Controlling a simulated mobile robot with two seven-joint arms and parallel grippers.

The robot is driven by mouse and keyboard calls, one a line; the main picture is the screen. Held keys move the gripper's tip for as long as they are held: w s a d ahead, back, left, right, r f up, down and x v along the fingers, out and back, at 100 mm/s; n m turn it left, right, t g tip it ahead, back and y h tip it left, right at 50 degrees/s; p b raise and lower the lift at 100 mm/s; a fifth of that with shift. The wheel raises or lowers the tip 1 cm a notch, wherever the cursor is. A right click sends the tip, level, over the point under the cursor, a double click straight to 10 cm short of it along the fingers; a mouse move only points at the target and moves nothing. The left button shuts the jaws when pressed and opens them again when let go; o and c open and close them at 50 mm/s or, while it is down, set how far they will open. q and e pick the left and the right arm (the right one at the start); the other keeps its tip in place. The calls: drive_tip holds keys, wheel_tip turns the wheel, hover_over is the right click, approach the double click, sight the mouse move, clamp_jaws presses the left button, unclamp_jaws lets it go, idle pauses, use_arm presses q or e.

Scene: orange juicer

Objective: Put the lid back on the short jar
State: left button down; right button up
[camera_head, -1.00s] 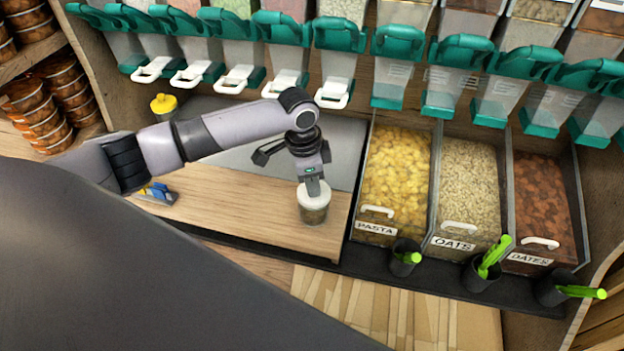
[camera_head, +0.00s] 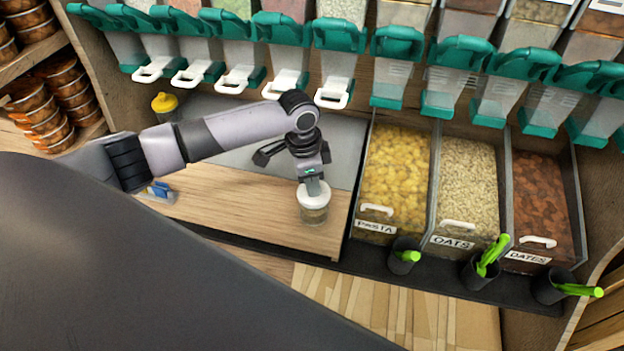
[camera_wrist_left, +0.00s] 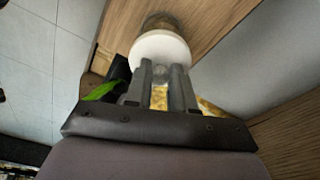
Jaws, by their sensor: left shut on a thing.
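The short jar (camera_head: 314,216) is a small clear jar standing upright on the wooden counter, near its front right corner. Its white lid (camera_head: 305,199) is at the jar's mouth; I cannot tell whether it is fully seated. My left gripper (camera_head: 313,184) comes down from above and is shut on the lid. In the left wrist view, the lid (camera_wrist_left: 158,48) is right at the fingertips (camera_wrist_left: 162,68), with the jar (camera_wrist_left: 162,21) just beyond it. My right gripper is not in view.
Bins of pasta (camera_head: 396,180), oats (camera_head: 467,190) and dates (camera_head: 541,205) stand right of the counter (camera_head: 240,205). Teal-topped dispensers (camera_head: 340,35) line the back. A yellow-topped container (camera_head: 164,103) stands at the back left. Small black cups (camera_head: 403,256) stand before the bins.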

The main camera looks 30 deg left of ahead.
use_arm(q)
drive_tip(key=shift+p, duration=0.5)
idle(0.4)
drive_tip(key=shift+c, duration=2)
unclamp_jaws()
drive_tip(key=shift+r, duration=0.1)
drive_tip(key=shift+r, duration=3.4)
